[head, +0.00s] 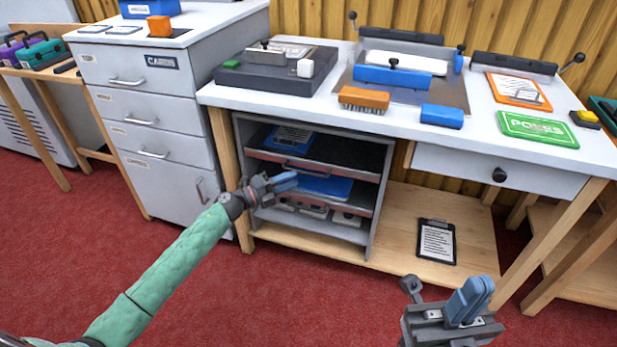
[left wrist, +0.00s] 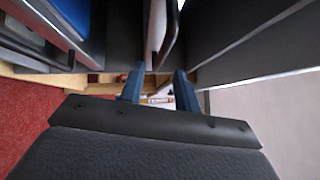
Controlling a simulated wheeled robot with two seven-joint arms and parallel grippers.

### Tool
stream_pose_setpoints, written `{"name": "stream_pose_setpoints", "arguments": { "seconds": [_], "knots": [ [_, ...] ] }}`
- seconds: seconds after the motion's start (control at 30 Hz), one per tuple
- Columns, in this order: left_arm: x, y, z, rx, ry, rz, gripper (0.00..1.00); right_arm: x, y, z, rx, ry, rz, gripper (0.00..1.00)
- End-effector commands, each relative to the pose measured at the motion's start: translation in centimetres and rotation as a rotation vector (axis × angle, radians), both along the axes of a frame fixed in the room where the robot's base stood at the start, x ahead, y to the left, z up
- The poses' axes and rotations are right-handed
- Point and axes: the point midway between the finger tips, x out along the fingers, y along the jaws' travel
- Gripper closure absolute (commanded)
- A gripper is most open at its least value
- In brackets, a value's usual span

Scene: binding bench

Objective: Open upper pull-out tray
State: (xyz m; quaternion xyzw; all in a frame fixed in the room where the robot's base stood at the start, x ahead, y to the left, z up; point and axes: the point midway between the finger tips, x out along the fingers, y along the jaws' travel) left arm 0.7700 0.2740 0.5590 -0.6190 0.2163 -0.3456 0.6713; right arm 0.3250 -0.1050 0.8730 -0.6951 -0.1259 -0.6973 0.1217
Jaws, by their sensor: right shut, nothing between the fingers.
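The upper pull-out tray (head: 345,174) sits in a grey open-front cabinet (head: 378,190) under the bench. It has a dark bed, a grey front lip and a bar handle (head: 303,168). My left gripper (head: 285,181) is at the cabinet front, just below and left of that handle in the head view. In the left wrist view its two blue fingers (left wrist: 158,82) are apart, with a curved handle bar (left wrist: 172,38) beyond and between the tips; contact cannot be told. My right gripper (head: 470,300) is shut and empty, low at the front right, away from the cabinet.
A lower tray with a blue item (head: 325,187) lies beneath the upper one. A grey drawer cabinet (head: 150,105) stands left. A clipboard (head: 436,241) lies on the wooden shelf to the right. The bench top (head: 480,95) holds tools. Red floor in front is clear.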

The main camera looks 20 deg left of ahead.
Motion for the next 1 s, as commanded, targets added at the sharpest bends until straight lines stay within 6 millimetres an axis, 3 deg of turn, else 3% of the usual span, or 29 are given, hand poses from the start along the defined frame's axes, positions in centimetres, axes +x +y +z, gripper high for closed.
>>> {"name": "stream_pose_setpoints", "arguments": {
  "seconds": [0.4,0.8,1.0],
  "knots": [
    [3.7,-4.0,0.8,-0.002,-0.001,0.001,0.68,0.1,0.2,-0.3,0.005,0.001,0.011,1.0],
    [4.1,-4.5,0.8,-0.003,0.002,0.001,0.68,0.1,0.2,-0.2,0.005,-0.001,0.013,1.0],
    [4.1,-4.5,0.8,-0.003,0.002,0.001,1.0,0.1,0.2,-0.2,0.004,0.0,0.013,1.0]
  ]
}}
